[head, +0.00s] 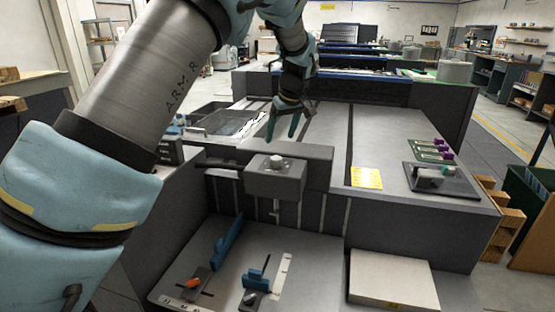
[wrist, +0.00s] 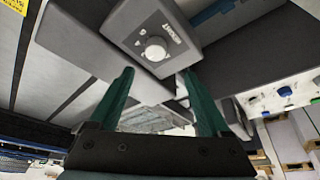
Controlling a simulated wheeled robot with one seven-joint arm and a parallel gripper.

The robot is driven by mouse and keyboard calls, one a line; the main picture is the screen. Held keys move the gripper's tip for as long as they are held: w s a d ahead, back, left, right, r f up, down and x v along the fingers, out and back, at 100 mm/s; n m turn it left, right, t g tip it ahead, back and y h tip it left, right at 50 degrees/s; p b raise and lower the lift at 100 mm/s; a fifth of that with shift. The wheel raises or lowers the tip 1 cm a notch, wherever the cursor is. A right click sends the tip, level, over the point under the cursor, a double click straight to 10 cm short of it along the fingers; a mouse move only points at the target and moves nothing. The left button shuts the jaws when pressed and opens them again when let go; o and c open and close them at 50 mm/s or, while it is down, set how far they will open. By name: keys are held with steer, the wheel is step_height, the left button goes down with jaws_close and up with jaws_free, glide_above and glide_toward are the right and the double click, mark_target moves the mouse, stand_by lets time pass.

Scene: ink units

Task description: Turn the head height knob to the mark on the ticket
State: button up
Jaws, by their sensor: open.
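The head height knob (head: 276,160) is a small pale round knob on top of a grey box (head: 262,183) at the front of the machine. In the wrist view the knob (wrist: 155,50) shows as a white disc beside a printed label, beyond my fingertips. My gripper (head: 284,122) is open and empty, above and behind the knob in the head view, not touching it. Its two green fingers (wrist: 165,95) stand apart in the wrist view. A yellow ticket (head: 366,177) lies on the machine top to the right; its writing is too small to read.
A dark block with a small fixture (head: 440,180) and green boards with purple parts (head: 432,150) sit on the right of the machine top. Blue and orange clamps (head: 228,240) stand on the lower front tray. A pale box (head: 393,280) is at the lower right.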

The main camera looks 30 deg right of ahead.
mark_target(276, 158)
steer(key=p+x, duration=0.1)
steer(key=x, duration=0.2)
steer(key=p+x, duration=0.1)
steer(key=x, duration=0.3)
steer(key=d+p+x, duration=0.1)
steer(key=p+x, duration=0.1)
steer(key=x, duration=0.1)
steer(key=shift+w+f, duration=0.1)
steer(key=shift+f, duration=0.25)
steer(key=shift+c, duration=0.2)
jaws_close()
